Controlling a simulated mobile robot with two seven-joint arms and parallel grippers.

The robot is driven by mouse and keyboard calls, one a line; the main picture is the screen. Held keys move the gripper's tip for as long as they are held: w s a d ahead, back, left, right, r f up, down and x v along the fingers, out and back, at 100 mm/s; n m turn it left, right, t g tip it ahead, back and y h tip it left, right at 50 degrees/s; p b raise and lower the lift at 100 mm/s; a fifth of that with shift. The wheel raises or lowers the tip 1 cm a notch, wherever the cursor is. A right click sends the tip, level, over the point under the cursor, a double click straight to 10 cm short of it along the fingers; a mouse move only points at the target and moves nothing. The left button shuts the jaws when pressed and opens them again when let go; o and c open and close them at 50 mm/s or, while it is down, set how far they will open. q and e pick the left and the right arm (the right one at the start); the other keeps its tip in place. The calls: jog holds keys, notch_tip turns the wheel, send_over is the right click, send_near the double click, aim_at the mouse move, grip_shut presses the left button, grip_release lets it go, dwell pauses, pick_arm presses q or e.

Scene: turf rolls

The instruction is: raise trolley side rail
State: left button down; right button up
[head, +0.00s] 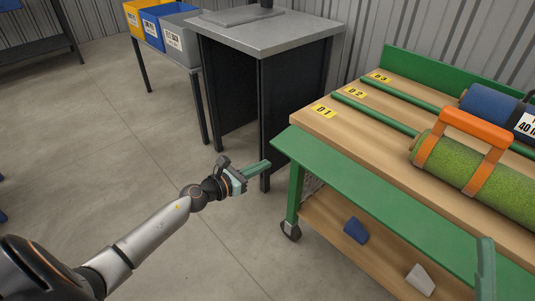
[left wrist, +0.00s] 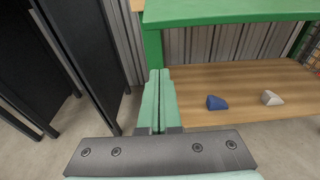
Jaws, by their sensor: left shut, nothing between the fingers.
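The trolley (head: 410,150) has a wooden top with a long green side rail (head: 370,190) along its near edge. The rail looks folded outward, with its broad face up, not standing above the top. The green rail also crosses the top of the left wrist view (left wrist: 230,10). My left gripper (head: 266,166) is shut and empty, just left of the rail's left end and apart from it. Its fingers (left wrist: 158,90) point toward the trolley's green leg in the wrist view. A green-grey upright piece (head: 485,268) at lower right may be my right gripper; I cannot be sure.
A green turf roll with an orange handle (head: 478,130) and a blue roll (head: 490,106) lie on the trolley. Its lower shelf holds a blue wedge (head: 355,230) and a white wedge (head: 420,279). A grey-topped stand (head: 265,35) is behind.

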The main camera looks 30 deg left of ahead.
pick_arm(q)
jog(key=w+r+p, duration=0.2)
jog(key=r, duration=0.1)
jog(key=shift+w+d+r, duration=0.15)
jog(key=shift+d+r, duration=0.1)
jog(key=shift+d, duration=0.15)
pick_arm(e)
notch_tip(320, 180, up, 3)
jog(key=shift+d+f+n, duration=0.1)
jog(key=shift+f+n, duration=0.1)
jog(key=shift+n, duration=0.1)
jog(key=shift+f, duration=0.1)
pick_arm(q)
jog(key=shift+p, duration=0.4)
pick_arm(e)
jog(key=shift+r, duration=0.2)
pick_arm(q)
jog(key=shift+r+p, duration=0.25)
jog(key=shift+p, duration=0.25)
pick_arm(e)
jog(key=shift+s+r, duration=0.1)
jog(key=shift+r, duration=0.35)
pick_arm(q)
jog(key=shift+r, duration=0.1)
pick_arm(e)
jog(key=shift+r, duration=0.2)
